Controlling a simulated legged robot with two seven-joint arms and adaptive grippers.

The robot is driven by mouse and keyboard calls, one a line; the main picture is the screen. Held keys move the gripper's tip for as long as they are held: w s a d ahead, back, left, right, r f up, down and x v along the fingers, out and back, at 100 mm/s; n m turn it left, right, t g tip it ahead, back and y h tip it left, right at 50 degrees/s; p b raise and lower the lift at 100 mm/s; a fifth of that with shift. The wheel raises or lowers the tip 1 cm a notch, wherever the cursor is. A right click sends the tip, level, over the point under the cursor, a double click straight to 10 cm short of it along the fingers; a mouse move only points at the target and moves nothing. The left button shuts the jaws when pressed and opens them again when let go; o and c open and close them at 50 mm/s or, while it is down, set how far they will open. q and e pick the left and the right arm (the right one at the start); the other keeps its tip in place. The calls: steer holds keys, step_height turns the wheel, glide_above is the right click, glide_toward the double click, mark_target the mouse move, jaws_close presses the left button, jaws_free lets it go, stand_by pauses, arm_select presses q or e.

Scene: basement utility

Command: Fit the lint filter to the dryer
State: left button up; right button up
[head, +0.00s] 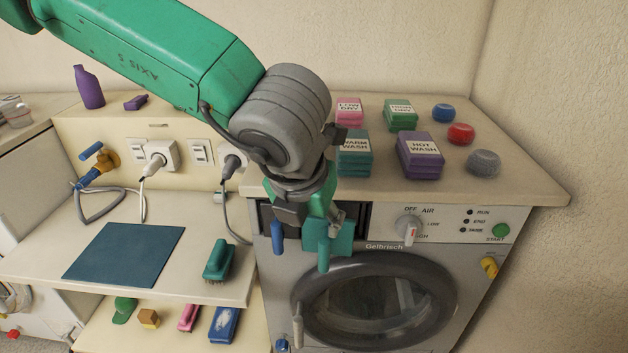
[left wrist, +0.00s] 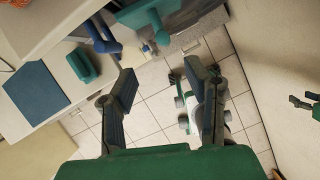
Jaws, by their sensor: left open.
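The lint filter looks to be the teal panel with a bar handle (head: 343,240), at the dark slot in the upper left of the dryer front (head: 385,250). How deep it sits is hidden by my gripper. It also shows at the top of the left wrist view (left wrist: 165,12). My left gripper (head: 312,215) is in front of the slot, pointing down. In the left wrist view its fingers (left wrist: 160,72) are apart with nothing between them, and the filter is beyond their tips. A dark green, claw-like part at that view's right edge may be my right gripper (left wrist: 305,103).
A blue handle (head: 277,238) hangs just left of the filter. The dial (head: 409,230) and round door (head: 375,300) are nearby. Labelled boxes (head: 420,155) and coloured round pieces (head: 461,134) stand on top. A shelf at left holds a blue mat (head: 124,254) and green brush (head: 219,260).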

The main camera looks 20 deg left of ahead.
mark_target(320, 250)
arm_select(q)
steer(key=x, duration=1.1)
steer(key=shift+s+f+b, duration=0.2)
steer(key=shift+f+b, duration=0.15)
steer(key=shift+b, duration=0.05)
steer(key=shift+w+d+f, duration=0.2)
steer(key=shift+w+f, duration=0.1)
steer(key=shift+f, duration=0.3)
steer(key=shift+d, duration=0.25)
steer(key=shift+a, duration=0.15)
jaws_close()
steer(key=shift+w+a, duration=0.1)
steer(key=shift+a, duration=0.05)
steer(key=shift+w, duration=0.15)
